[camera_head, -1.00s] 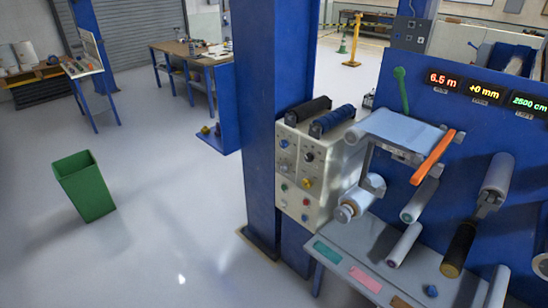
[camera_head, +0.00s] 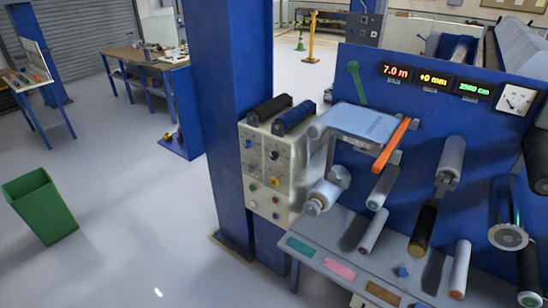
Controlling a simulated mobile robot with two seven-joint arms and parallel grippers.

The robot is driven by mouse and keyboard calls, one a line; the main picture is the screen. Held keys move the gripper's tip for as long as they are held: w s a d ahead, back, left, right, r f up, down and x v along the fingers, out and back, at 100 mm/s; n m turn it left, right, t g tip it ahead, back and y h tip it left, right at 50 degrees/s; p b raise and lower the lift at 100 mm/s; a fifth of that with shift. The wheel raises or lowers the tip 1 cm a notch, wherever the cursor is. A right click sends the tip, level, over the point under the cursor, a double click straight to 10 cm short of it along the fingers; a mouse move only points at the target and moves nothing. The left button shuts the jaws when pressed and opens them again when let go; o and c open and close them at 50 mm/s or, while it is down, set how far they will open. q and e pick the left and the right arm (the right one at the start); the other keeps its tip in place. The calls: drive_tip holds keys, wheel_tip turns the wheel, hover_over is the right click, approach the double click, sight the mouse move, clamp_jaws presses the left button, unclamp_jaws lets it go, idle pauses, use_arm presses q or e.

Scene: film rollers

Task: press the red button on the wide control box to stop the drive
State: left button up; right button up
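A cream control box (camera_head: 259,207) stands beside the blue column, left of the film machine. Two dark rollers lie on top of the box. Neither of my grippers shows in the head view.
The blue column (camera_head: 228,120) stands close to the box's left side. A shelf (camera_head: 330,255) with coloured strips juts out below the rollers. A green bin (camera_head: 40,205) stands on the left. The floor between bin and column is clear.

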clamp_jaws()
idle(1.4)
